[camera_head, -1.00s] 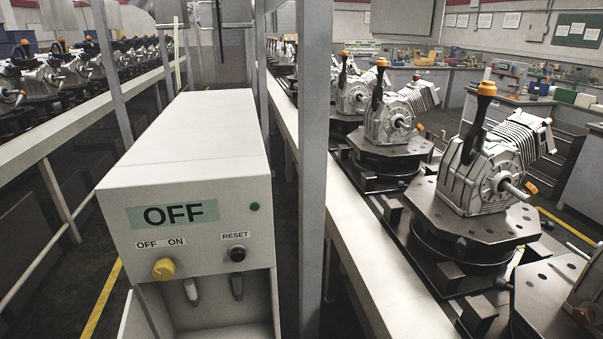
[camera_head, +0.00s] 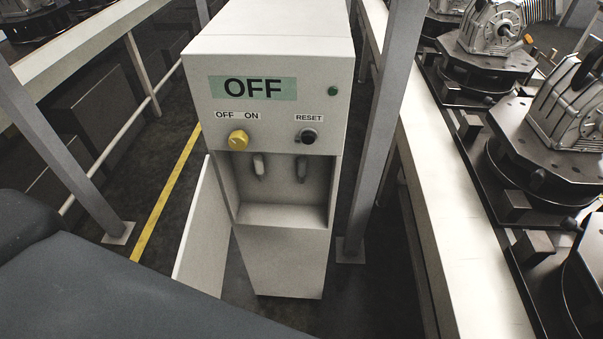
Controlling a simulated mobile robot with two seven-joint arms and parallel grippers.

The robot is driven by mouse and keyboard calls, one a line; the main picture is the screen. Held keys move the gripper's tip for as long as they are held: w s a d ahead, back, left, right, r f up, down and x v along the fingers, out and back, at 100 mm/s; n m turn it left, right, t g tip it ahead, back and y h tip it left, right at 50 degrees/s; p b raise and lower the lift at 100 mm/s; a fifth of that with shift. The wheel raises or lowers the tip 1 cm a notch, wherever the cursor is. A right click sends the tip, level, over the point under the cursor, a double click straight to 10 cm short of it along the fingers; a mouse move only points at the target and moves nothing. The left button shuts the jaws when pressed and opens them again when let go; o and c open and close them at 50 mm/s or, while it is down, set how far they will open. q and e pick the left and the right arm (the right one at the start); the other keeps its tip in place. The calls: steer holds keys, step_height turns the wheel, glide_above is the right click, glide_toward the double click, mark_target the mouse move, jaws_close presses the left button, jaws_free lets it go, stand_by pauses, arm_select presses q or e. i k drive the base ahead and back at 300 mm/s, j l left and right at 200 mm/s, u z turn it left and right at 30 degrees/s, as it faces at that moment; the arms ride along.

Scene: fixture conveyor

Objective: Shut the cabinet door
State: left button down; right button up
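The white control cabinet (camera_head: 282,258) stands upright on the floor in the middle of the view. Its front has an open recess (camera_head: 282,190) with two grey fittings inside. The cabinet door (camera_head: 203,232) is a white panel at the cabinet's left side; it hangs open, swung out toward me. A yellow knob (camera_head: 238,140), a black reset button (camera_head: 306,136) and an OFF label (camera_head: 253,88) sit above the recess. A dark part of my own arm covers the lower left of the view, in front of the door's lower end. Neither gripper shows.
A grey post (camera_head: 380,120) stands close to the cabinet's right side, and another post (camera_head: 55,150) stands at left. A conveyor with a white rail (camera_head: 445,220) carries engine units on the right. A yellow floor line (camera_head: 168,195) runs left of the door.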

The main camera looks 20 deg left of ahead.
mark_target(200, 265)
steer(key=j+u, duration=0.55)
steer(key=j, duration=0.65)
steer(key=j+z, duration=0.25)
steer(key=i+j+z, duration=0.1)
steer(key=j+z, duration=0.15)
steer(key=j, duration=0.05)
